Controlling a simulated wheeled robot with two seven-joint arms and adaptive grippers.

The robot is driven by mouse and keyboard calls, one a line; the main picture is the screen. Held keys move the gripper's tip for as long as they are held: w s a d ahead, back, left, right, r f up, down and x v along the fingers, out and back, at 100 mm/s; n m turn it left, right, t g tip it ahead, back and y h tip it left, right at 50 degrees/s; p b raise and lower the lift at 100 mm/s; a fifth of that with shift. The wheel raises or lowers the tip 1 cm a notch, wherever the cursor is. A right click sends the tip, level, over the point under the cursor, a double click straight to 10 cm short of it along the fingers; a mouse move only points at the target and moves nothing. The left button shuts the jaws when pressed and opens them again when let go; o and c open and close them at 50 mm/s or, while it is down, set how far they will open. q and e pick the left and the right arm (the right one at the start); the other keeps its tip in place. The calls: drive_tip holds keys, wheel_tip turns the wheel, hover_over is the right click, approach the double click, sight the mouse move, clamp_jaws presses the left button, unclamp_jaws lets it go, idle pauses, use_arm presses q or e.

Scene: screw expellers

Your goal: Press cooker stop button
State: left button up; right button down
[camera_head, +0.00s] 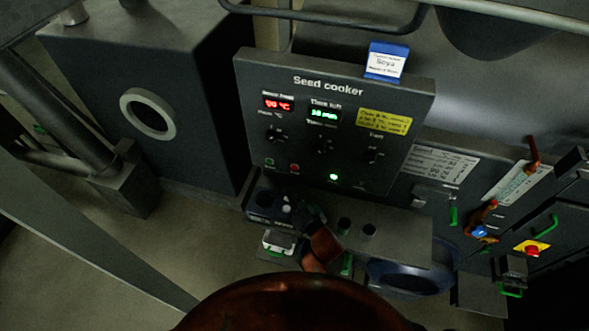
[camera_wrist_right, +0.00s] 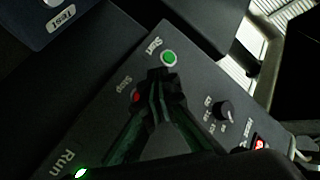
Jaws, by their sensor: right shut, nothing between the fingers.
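The Seed cooker panel (camera_head: 325,130) stands tilted at the centre of the head view. Its red stop button (camera_head: 294,168) is low on the left side, right of the green start button (camera_head: 269,162). In the wrist view, the red stop button (camera_wrist_right: 135,97) shows just left of my right gripper (camera_wrist_right: 163,76), partly beside a finger. The green start button (camera_wrist_right: 169,58) is just beyond the fingertips. My right gripper (camera_head: 288,199) is shut and empty, below the buttons in the head view. I cannot tell whether it touches the panel. My left gripper is not in view.
The green run light (camera_head: 333,176) is lit. Two displays (camera_head: 278,103) glow on the panel above several knobs (camera_head: 323,147). A red button on yellow (camera_head: 532,250) is far right.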

sight(295, 168)
drive_tip(key=shift+w+d, duration=0.3)
drive_tip(key=shift+w, duration=0.65)
drive_tip(key=shift+w+d, duration=0.3)
drive_tip(key=shift+w, duration=0.6)
drive_tip(key=shift+w+d, duration=0.3)
drive_tip(key=shift+w, duration=0.65)
drive_tip(key=shift+w, duration=0.1)
drive_tip(key=shift+w+d, duration=0.15)
drive_tip(key=shift+w, duration=0.15)
drive_tip(key=shift+w+d, duration=0.1)
drive_tip(key=shift+w, duration=0.35)
drive_tip(key=shift+s, duration=0.15)
drive_tip(key=shift+s+a+p, duration=0.25)
drive_tip(key=shift+s+p, duration=0.15)
drive_tip(key=shift+s, duration=0.3)
drive_tip(key=shift+s, duration=0.1)
